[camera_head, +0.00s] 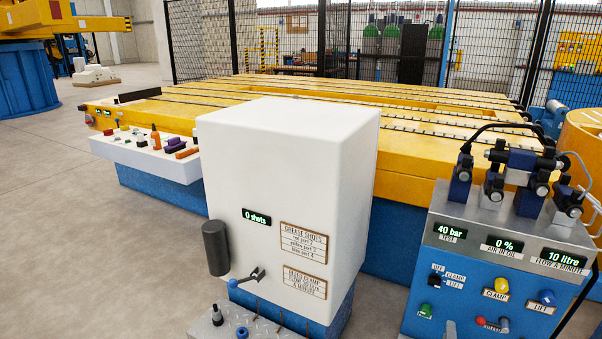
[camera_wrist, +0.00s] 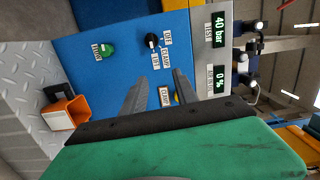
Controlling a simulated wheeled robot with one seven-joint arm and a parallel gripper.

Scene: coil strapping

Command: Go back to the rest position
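My gripper (camera_wrist: 160,75) shows in the wrist view, with its two dark fingers apart and nothing visible between them. It faces the blue front of the valve panel, which appears turned sideways there. The black selector (camera_wrist: 151,40) and the green knob (camera_wrist: 106,49) lie beyond the fingertips. The yellow clamp knob (camera_wrist: 177,98) is partly hidden behind one finger. I cannot tell whether a fingertip touches the panel. In the head view the panel (camera_head: 410,300) stands at the lower right, with its yellow knob (camera_head: 501,286) and blue lift knob (camera_head: 547,297).
A white grease cabinet (camera_head: 290,180) reading 0 shots stands in the middle, with a small lever (camera_head: 250,277). Behind it is a long yellow slotted bed (camera_head: 420,140). An orange box (camera_wrist: 65,108) sits beside the panel. Open floor (camera_head: 60,220) lies at the left.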

